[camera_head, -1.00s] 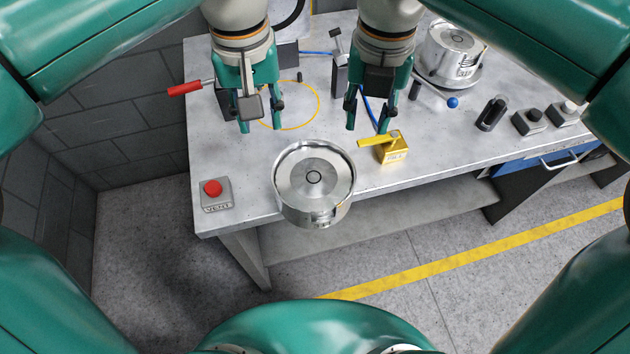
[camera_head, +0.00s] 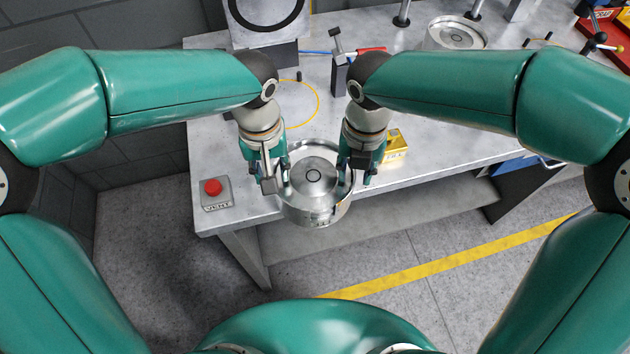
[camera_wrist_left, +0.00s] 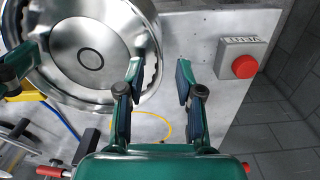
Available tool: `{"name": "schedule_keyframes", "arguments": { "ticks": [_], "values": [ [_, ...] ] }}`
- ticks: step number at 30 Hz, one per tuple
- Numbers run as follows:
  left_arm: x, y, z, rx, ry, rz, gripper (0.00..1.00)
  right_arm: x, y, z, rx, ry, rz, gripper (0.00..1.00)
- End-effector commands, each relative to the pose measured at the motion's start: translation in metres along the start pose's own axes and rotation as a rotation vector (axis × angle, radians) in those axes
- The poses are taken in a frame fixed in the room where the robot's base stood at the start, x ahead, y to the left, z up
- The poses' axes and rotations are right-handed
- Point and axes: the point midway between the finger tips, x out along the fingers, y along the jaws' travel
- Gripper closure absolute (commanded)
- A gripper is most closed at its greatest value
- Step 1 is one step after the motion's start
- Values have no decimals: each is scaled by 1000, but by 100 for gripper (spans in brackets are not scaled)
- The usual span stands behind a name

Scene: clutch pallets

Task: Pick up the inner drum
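The round metal drum (camera_head: 314,176), with a ring mark at its centre, sits at the table's front edge in the head view. In the left wrist view the drum (camera_wrist_left: 90,58) fills the upper left, with a toothed inner wall. My left gripper (camera_head: 276,187) is at its left side. In the wrist view that gripper (camera_wrist_left: 158,80) is open, one finger over the rim's inner side and the other outside it. Nothing is clamped. My right gripper (camera_head: 356,182) is at the drum's right side with its fingers apart. Rim contact there cannot be told.
A red push button on a grey box (camera_head: 212,190) stands left of the drum. A yellow block (camera_head: 396,146) is close behind my right gripper. Another round metal part (camera_head: 456,34) is at the back right. A yellow circle (camera_head: 312,92) marks the table behind the drum.

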Motion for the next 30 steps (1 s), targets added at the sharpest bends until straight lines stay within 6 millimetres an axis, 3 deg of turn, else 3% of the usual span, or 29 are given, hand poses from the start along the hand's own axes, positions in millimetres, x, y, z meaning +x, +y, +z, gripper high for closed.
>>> {"name": "schedule_keyframes", "arguments": {
  "ticks": [11,18,30],
  "values": [
    [5,0,0,0,-1,0,64,5,0,0,1,1,0,64],
    [4,0,0,1,0,0,100,4,0,0,1,0,0,100],
    [4,1,0,0,0,0,100,4,0,0,1,0,1,100]
  ]
}}
